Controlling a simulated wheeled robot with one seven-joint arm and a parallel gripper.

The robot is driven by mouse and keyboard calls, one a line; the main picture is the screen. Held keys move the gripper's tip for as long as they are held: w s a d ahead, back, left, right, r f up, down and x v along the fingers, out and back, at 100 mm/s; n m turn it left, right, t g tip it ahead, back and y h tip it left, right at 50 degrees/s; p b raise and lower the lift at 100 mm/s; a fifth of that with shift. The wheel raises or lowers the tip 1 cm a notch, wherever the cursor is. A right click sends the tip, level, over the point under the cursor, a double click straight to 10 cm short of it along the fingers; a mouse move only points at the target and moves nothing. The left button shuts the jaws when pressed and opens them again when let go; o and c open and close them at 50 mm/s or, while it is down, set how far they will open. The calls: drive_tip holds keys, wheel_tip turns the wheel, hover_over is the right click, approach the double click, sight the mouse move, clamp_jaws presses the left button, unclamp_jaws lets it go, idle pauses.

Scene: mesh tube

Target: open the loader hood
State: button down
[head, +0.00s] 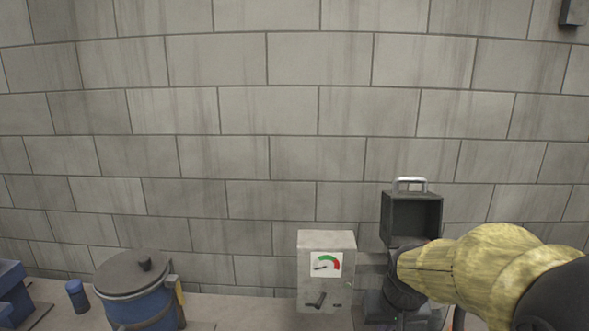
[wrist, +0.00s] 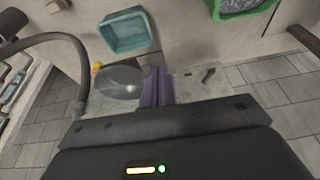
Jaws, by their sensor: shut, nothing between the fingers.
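The loader hood (head: 411,197) looks like a dark, hollow box with a pale metal handle (head: 410,181) on top. In the head view it stands right of centre against the wall, its hollow side facing me, so it appears raised. My yellow arm covers the part below it. In the wrist view my gripper (wrist: 157,88) is shut and empty, its fingers together at mid-frame. Its fingertips are hidden in the head view behind my arm, so I cannot tell its exact distance to the hood. I cannot identify the hood surely in the wrist view.
A grey box with a dial (head: 326,280) and a small lever stands left of the hood. A blue lidded pot (head: 143,305) and a small blue cylinder (head: 77,296) are at the left.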

drive_tip(key=s+a+f+g, duration=0.1)
drive_tip(key=s+a+f, duration=0.1)
drive_tip(key=s+f, duration=0.6)
drive_tip(key=shift+s+a+n, duration=0.3)
drive_tip(key=shift+s, duration=0.15)
drive_tip(key=c, duration=1.4)
unclamp_jaws()
